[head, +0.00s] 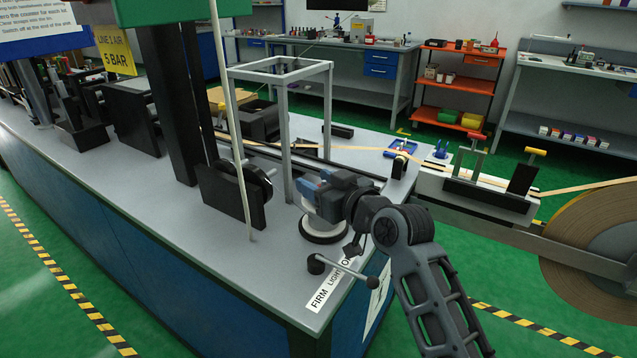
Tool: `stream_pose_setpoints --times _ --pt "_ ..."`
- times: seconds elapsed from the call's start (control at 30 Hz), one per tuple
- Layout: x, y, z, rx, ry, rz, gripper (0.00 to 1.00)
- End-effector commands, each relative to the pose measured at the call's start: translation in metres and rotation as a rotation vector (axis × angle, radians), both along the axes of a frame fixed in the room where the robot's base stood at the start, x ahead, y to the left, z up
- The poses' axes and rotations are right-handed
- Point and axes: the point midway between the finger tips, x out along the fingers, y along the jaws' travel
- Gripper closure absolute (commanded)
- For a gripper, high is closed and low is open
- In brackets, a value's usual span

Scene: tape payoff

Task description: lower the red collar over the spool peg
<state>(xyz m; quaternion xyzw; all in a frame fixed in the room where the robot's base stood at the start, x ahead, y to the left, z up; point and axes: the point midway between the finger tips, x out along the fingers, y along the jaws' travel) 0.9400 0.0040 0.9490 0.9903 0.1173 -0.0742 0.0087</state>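My gripper (312,190), with blue finger parts, is over the front right of the grey bench. A round base (324,232), white-topped with a dark rim, lies just below it; I cannot tell whether they touch. The gripper body hides the space between its fingertips, so I cannot tell its opening or whether it holds anything. I cannot make out a red collar or a spool peg for certain. A large tan tape reel (598,228) is at the right edge, cut off by the frame. A small red-topped part (475,135) stands on the tape guide between bench and reel.
A clear-topped frame with grey posts (327,112) stands just behind my gripper. A black block with a roller (232,192) and a thin pale rod (236,150) are left of it. A black lever (345,271) is in front, beside a "FIRM / LIGHT" label (325,292).

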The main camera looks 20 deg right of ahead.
Motion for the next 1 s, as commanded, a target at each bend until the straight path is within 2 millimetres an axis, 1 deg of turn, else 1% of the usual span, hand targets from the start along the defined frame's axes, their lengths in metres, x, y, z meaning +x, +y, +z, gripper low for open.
stream_pose_setpoints --times 0.03,0.2,0.23,0.43,0.53,0.67,0.77,0.8,0.87,1.0 --pt "0.000 0.000 0.000 0.000 0.000 0.000 0.44" --pt "0.000 0.000 0.000 0.000 0.000 0.000 0.28" --pt "0.000 0.000 0.000 0.000 0.000 0.000 0.27" --pt "0.000 0.000 0.000 0.000 0.000 0.000 0.27" --pt "0.000 0.000 0.004 -0.001 -0.001 0.001 0.27" --pt "0.000 0.000 0.020 -0.001 -0.004 0.001 0.27" --pt "0.000 0.001 0.039 -0.001 -0.005 0.002 0.27" --pt "-0.001 -0.002 0.046 -0.001 -0.004 -0.001 0.27" --pt "-0.008 -0.016 0.050 0.000 -0.002 -0.005 0.27" --pt "-0.022 -0.039 0.067 0.000 -0.003 -0.004 0.27"
